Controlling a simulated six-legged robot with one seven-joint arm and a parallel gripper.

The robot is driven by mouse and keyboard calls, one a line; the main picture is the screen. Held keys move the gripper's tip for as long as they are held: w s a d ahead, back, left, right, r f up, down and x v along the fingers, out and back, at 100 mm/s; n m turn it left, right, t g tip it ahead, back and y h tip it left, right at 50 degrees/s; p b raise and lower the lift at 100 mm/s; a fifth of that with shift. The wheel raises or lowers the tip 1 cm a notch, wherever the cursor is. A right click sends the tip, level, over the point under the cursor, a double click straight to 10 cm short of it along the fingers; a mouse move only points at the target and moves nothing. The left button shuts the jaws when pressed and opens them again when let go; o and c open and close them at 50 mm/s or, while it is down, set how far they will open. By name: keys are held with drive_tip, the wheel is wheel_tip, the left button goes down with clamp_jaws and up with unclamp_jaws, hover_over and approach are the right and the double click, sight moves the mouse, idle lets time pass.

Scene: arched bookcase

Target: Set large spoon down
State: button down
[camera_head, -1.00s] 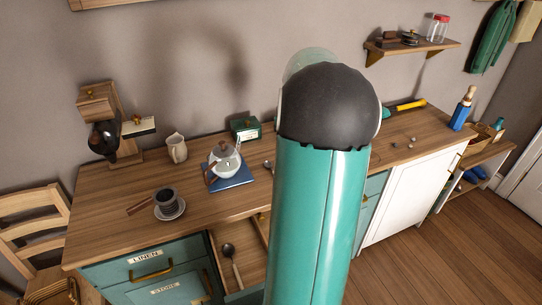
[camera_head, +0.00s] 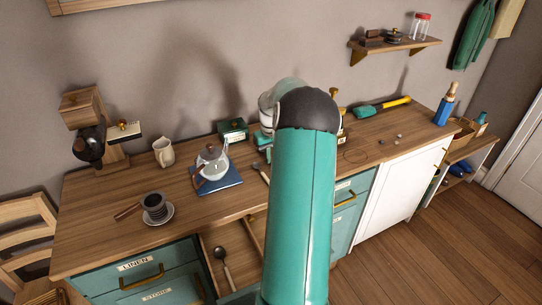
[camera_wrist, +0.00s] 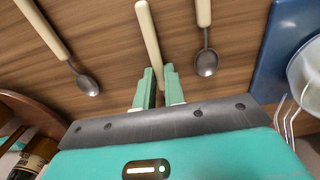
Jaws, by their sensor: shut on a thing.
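In the wrist view, my gripper (camera_wrist: 156,88) points at the wooden counter and is shut on the cream handle of a spoon (camera_wrist: 149,38), which I take to be the large spoon. Its bowl is hidden behind the gripper. The handle appears close to the counter, but I cannot tell whether it touches. Two similar cream-handled spoons lie either side: one at left (camera_wrist: 88,84) and one at right (camera_wrist: 207,62). In the head view, my arm hides most of the gripper and the held spoon.
A blue mat (camera_wrist: 268,50) with a glass pot lies right in the wrist view. The head view shows the counter (camera_head: 110,190), a cup on a saucer (camera_head: 156,208), a jug (camera_head: 163,152), a green box (camera_head: 233,130) and an open drawer (camera_head: 236,238) with a spoon inside.

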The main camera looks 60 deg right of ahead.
drive_tip(key=shift+f, duration=0.2)
drive_tip(key=c, duration=1.5)
unclamp_jaws()
drive_tip(key=shift+r, duration=0.1)
wheel_tip(320, 180, up, 12)
drive_tip(key=w+a+r+n+h, duration=0.1)
drive_tip(key=w+a+r, duration=0.25)
drive_tip(key=a, duration=0.45)
drive_tip(key=w+a+r+n, duration=0.15)
drive_tip(key=a+r, duration=0.25)
drive_tip(key=a, duration=0.4)
drive_tip(key=s+a+r+t, duration=0.1)
drive_tip(key=s+a, duration=0.1)
drive_tip(key=a, duration=0.7)
drive_tip(key=s+a+r+n+t, duration=0.1)
drive_tip(key=s+a, duration=0.1)
drive_tip(key=a, duration=0.7)
drive_tip(key=s+a+r+n+t, duration=0.1)
drive_tip(key=s+a, duration=0.2)
drive_tip(key=a, duration=0.6)
drive_tip(key=shift+r+t+h, duration=0.3)
drive_tip(key=shift+r+t, duration=0.1)
drive_tip(key=shift+o, duration=0.6)
drive_tip(key=s+a+f+n+t+y, duration=0.1)
drive_tip(key=s+a+f, duration=0.2)
drive_tip(key=s+a, duration=0.4)
drive_tip(key=shift+s+a+f+n+t+y, duration=0.3)
drive_tip(key=shift+s+a+f+n+t, duration=0.1)
drive_tip(key=shift+a, duration=0.2)
